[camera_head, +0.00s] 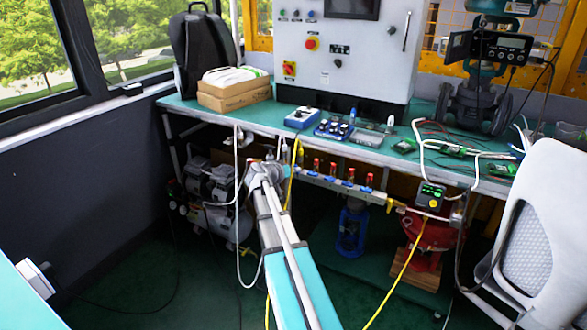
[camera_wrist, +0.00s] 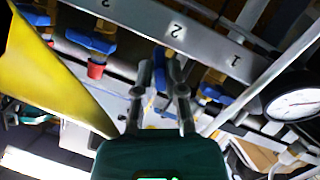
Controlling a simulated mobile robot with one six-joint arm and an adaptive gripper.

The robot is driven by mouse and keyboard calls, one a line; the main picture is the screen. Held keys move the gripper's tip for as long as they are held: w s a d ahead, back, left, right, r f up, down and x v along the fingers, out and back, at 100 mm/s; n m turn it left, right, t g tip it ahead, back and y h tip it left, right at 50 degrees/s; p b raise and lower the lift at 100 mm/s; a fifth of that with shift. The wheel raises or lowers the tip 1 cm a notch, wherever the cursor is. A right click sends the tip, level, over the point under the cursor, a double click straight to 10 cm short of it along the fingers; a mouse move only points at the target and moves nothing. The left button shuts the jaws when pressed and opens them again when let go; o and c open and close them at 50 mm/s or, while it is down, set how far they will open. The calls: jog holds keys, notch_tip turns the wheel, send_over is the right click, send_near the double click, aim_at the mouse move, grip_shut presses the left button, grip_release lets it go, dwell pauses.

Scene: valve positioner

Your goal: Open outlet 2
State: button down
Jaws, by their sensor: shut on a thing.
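The outlet manifold is a grey metal bar (camera_head: 340,187) under the bench edge, with several red-topped, blue-handled valves along it. In the wrist view the bar (camera_wrist: 205,40) runs diagonally across the top with printed numbers. My gripper (camera_wrist: 162,75) is shut on that handle. A blue valve with a red end (camera_wrist: 96,70) is to the left; the blue valve of outlet 1 (camera_wrist: 213,88) is to the right. In the head view my arm covers the gripper near the bar's left end.
A round pressure gauge (camera_wrist: 294,98) is close on the right in the wrist view. A yellow hose (camera_wrist: 45,70) passes close on the left. The green bench (camera_head: 235,115) overhangs the bar, and a white chair (camera_head: 540,230) stands at right.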

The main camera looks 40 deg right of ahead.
jog(key=m+t+y, duration=0.1)
jog(key=m+t, duration=0.1)
jog(key=m, duration=0.1)
jog(key=shift+s+p, duration=0.2)
jog(key=shift+p, duration=0.1)
jog(key=shift+m, duration=0.3)
jog(key=c, duration=0.7)
grip_release()
jog(key=shift+w, duration=0.1)
jog(key=a+n+g+h+b, duration=0.1)
jog(key=a+n+b, duration=0.1)
jog(key=a+n, duration=0.2)
jog(key=a+n+g+h+b, duration=0.2)
jog(key=a+n+b, duration=0.1)
jog(key=a+n, duration=0.2)
jog(key=a+n+g+h+b, duration=0.2)
jog(key=a+n, duration=0.2)
jog(key=a, duration=0.1)
jog(key=shift+w+f+n+b, duration=0.25)
jog(key=shift+n+b, duration=0.05)
dwell(1.4)
